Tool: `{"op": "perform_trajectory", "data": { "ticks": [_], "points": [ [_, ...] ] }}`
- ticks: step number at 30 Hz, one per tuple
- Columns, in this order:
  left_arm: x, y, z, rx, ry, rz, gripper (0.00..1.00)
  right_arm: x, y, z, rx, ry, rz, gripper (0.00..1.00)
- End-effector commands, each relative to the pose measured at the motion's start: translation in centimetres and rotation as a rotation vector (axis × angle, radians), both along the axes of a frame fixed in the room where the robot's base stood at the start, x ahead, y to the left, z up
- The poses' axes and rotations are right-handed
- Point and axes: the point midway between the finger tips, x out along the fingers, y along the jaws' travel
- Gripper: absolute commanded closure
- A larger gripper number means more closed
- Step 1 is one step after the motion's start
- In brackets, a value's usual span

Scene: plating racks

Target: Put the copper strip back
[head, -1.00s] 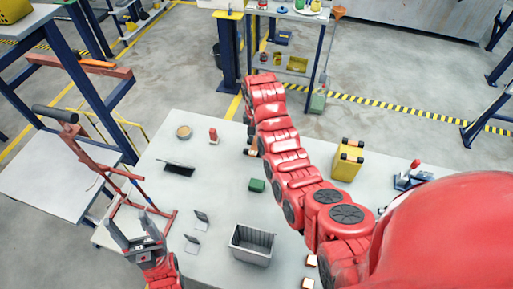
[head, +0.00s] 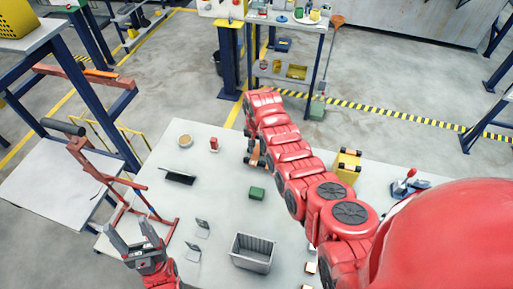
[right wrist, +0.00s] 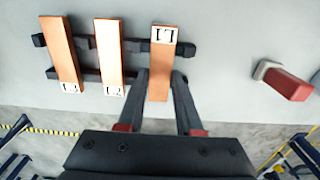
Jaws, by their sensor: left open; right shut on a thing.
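The copper strip (right wrist: 159,84) in my right gripper (right wrist: 160,76) has a white marked label at its top end. It lies between the two dark fingers, at the right end of a dark two-bar rack (right wrist: 132,45). Two more copper strips, one at the left (right wrist: 61,50) and one in the middle (right wrist: 107,50), lie across the rack, with labels at their lower ends. I cannot tell whether the held strip touches the bars. In the head view my red right arm hides most of the rack and gripper. My left gripper (head: 130,232) is open and empty at the lower left.
A red-handled object (right wrist: 288,84) stands right of the rack in the wrist view. On the table are a green block (head: 257,193), a grey bin (head: 252,253), a round dish (head: 185,141), a red frame (head: 100,175) and a yellow box (head: 347,167). Table space around the green block is clear.

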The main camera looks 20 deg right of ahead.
Motion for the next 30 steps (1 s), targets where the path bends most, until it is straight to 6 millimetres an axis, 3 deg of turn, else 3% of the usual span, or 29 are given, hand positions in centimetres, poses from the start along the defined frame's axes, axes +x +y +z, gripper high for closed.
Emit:
{"op": "perform_trajectory", "data": {
  "ticks": [5, 6, 10, 23, 30],
  "points": [
    [0.0, 0.0, -0.6, 0.0, 0.0, 0.0, 0.36, 0.0, 0.0, -0.6, 0.0, -0.001, 0.001, 1.0],
    [0.0, 0.0, -0.4, 0.0, 0.0, 0.0, 0.36, 0.0, 0.0, -0.4, -0.001, -0.001, 0.001, 0.58],
    [0.0, 0.0, -0.4, 0.0, 0.0, 0.0, 0.36, 0.0, 0.0, -0.4, -0.001, -0.001, 0.001, 0.36],
    [0.0, 0.0, -0.2, 0.0, 0.0, 0.0, 0.36, 0.1, 0.0, 0.3, -0.001, -0.003, 0.001, 0.36],
    [0.0, 0.0, -1.7, 0.0, 0.0, 0.0, 0.36, 0.2, 0.0, 3.1, 0.0, -0.007, 0.001, 0.36]
  ]
}}
